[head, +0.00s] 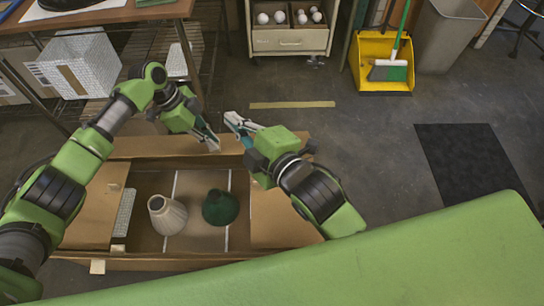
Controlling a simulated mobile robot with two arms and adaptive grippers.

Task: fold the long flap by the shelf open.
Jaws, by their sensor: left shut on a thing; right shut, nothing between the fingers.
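A brown cardboard box (148,181) stands open on the floor, low in the head view. Its far long flap (270,145) shows as a strip along the far edge, on the side toward the shelving. My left gripper (214,145) is shut on this flap, near the middle of its length. My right gripper (232,119) is shut and empty, just beyond the flap and close to the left gripper. A cream lampshade (167,214) and a dark green lampshade (220,207) are inside the box.
Side flaps lie at the box's left (90,212) and right (283,212). A wire shelf (203,60) under a table (130,14) stands at upper left.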

